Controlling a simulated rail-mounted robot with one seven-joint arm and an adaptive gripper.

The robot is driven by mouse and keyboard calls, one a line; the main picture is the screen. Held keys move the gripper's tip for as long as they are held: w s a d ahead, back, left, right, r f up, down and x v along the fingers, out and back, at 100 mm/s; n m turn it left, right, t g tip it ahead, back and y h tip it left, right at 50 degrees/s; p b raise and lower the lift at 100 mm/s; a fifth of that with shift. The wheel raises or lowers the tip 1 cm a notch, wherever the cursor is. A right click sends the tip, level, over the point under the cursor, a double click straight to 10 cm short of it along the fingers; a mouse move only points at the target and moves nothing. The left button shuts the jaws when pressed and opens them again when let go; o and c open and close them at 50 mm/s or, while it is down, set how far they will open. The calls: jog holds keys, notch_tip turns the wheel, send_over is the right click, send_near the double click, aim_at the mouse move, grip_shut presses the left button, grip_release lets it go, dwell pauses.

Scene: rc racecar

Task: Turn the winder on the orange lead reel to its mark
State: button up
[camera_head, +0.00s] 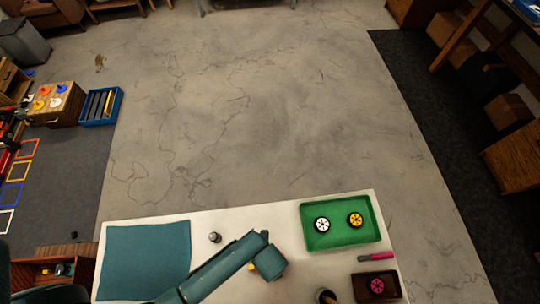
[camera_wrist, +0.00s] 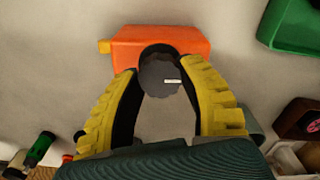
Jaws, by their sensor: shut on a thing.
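In the wrist view the orange lead reel (camera_wrist: 185,38) lies on the pale table with a small yellow part at its left end. A dark round winder (camera_wrist: 157,78) with a pale mark line stands at its near side. My gripper (camera_wrist: 160,72) has its yellow, black-lined fingers on either side of the winder, shut on it. The fingertips hide the winder's edges. I cannot make out the mark on the reel. In the head view my arm's end (camera_head: 268,262) covers the reel, and only a small yellow bit (camera_head: 252,267) shows beside it.
A green tray (camera_head: 372,235) with a white wheel (camera_head: 322,224) and a yellow wheel (camera_head: 355,219) stands to the right. A dark red box (camera_head: 362,292) and pink marker (camera_head: 376,256) are nearby. A teal mat (camera_head: 145,255) lies left, with a small grey cylinder (camera_head: 214,237) beside it.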

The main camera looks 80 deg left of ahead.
jog(key=n, duration=0.3)
jog(key=shift+s+f, duration=0.1)
jog(key=n, duration=0.2)
jog(key=shift+n, duration=0.9)
jog(key=n, duration=0.3)
